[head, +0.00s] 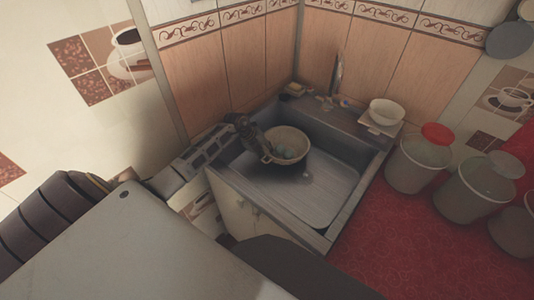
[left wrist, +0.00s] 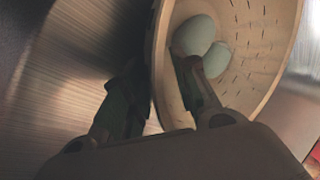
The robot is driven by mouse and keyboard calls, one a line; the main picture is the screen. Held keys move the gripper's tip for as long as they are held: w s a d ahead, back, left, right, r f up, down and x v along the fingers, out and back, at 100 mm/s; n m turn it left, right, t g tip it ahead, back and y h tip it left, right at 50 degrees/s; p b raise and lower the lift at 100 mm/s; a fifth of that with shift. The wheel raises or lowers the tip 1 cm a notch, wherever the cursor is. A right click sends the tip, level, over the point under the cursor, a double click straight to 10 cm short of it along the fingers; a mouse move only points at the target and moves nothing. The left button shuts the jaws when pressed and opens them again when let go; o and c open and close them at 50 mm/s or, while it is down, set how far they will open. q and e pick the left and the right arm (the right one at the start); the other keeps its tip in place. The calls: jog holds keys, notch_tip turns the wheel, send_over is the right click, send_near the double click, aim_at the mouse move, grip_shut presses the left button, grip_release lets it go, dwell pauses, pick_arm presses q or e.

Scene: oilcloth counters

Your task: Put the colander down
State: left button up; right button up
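The colander (head: 291,138) is a pale tan bowl with slots, inside the sink at its back left part. It holds pale green egg-like things (head: 286,153), which also show in the left wrist view (left wrist: 196,36). My left gripper (head: 264,151) reaches in from the left to its rim. In the left wrist view the fingers (left wrist: 160,78) straddle the colander's wall (left wrist: 262,88), one inside and one outside, and appear closed on it. The colander looks tilted in that view. I cannot tell whether its underside touches the sink floor. My right gripper is not in view.
The metal sink (head: 318,192) has bare floor in front and right of the colander. A white bowl (head: 386,111) stands at the sink's back right corner. Several bins or canisters (head: 419,165) stand on the red oilcloth (head: 405,245) to the right. Tiled walls close off the back.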

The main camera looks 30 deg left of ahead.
pick_arm(q)
jog(key=shift+a+r, duration=0.1)
jog(key=shift+r, duration=0.05)
jog(key=shift+v, duration=3.6)
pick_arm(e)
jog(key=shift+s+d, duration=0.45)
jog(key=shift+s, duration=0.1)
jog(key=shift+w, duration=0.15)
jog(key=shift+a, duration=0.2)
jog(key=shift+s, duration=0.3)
